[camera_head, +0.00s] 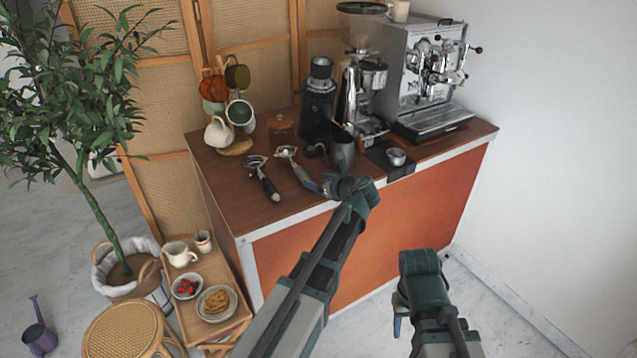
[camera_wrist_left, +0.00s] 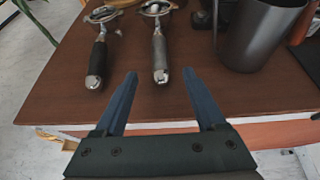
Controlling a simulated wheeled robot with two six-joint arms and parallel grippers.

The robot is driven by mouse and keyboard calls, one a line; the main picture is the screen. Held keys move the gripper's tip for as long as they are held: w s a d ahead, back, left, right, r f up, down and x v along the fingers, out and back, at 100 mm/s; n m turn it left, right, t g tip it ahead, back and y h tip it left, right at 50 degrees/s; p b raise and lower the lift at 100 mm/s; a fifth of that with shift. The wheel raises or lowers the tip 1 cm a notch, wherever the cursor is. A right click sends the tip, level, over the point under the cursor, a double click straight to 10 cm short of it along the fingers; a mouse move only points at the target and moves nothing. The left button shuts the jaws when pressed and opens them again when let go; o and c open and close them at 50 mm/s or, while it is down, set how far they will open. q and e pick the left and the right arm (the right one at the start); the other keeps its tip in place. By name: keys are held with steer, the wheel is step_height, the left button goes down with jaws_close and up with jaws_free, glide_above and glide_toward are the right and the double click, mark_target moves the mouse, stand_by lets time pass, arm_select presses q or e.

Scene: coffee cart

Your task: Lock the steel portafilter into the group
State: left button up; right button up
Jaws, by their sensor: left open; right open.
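The steel portafilter (camera_head: 299,171) lies on the brown cart top, its handle toward the front edge. In the left wrist view its steel handle (camera_wrist_left: 159,56) points at me, with its end between the fingertips in the picture. My left gripper (camera_head: 318,187) is open and empty at the front edge, near that handle; I cannot tell the exact height gap. A second portafilter with a black handle (camera_head: 269,186) lies to the left. The espresso machine (camera_head: 405,75) stands at the back right, with its chrome group (camera_head: 437,60) on the front. My right gripper (camera_head: 398,322) is low in front of the cart.
A dark metal pitcher (camera_wrist_left: 258,35) stands right of the steel portafilter. A black mat (camera_head: 402,172) with a small steel cup (camera_head: 396,156) lies farther right. Grinders (camera_head: 361,100) and a mug tree (camera_head: 238,112) stand behind. A side table with food (camera_head: 215,301) stands left.

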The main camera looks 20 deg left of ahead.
mark_target(307, 177)
arm_select(q)
steer(key=shift+b+x, duration=1.8)
steer(key=shift+x, duration=2.4)
jaws_close()
step_height(307, 177, up, 5)
steer(key=p, duration=0.5)
